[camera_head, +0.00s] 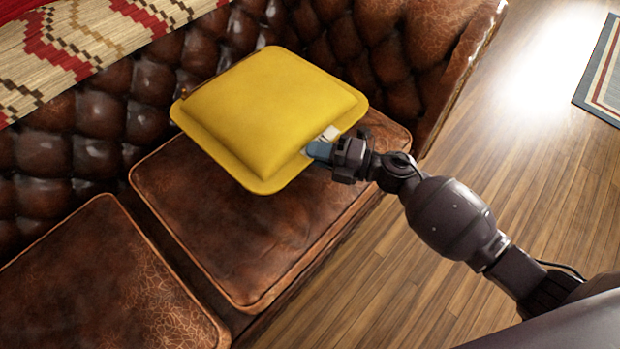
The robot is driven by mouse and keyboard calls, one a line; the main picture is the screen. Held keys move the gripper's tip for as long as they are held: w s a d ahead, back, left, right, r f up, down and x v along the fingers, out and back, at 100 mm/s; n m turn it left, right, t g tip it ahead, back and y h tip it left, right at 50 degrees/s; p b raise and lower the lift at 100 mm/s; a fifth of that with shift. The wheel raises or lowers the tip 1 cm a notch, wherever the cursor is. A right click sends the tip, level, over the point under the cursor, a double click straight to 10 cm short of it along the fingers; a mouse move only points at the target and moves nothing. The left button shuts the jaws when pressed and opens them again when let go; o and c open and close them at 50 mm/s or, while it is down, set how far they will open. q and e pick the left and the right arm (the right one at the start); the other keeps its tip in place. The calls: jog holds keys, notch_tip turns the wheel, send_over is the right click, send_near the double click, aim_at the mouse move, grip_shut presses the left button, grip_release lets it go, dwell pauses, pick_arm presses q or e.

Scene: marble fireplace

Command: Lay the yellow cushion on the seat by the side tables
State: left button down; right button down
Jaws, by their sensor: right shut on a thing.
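The yellow cushion (265,110) is over the right-hand seat (255,250) of a brown leather sofa, near the sofa's arm. My right gripper (322,146) is shut on the cushion's right edge. The cushion hides the back part of the seat. I cannot tell whether its underside touches the seat or is held a little above it. My left gripper is not in view, and no side tables show.
The tufted sofa back (100,110) and arm (410,60) rise behind and right of the seat. A patterned blanket (80,40) drapes over the back. Another seat cushion (100,290) is at the left. The wooden floor (520,150) is clear, with a rug (605,75) at the far right.

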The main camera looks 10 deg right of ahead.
notch_tip(320, 180, down, 12)
jog(key=b, duration=0.5)
jog(key=shift+f, duration=0.1)
jog(key=shift+f+b, duration=0.3)
jog(key=shift+f, duration=0.2)
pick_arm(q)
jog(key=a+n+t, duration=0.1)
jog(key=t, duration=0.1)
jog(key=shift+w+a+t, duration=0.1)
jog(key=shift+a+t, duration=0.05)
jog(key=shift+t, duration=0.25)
pick_arm(e)
jog(key=c, duration=1.2)
grip_release()
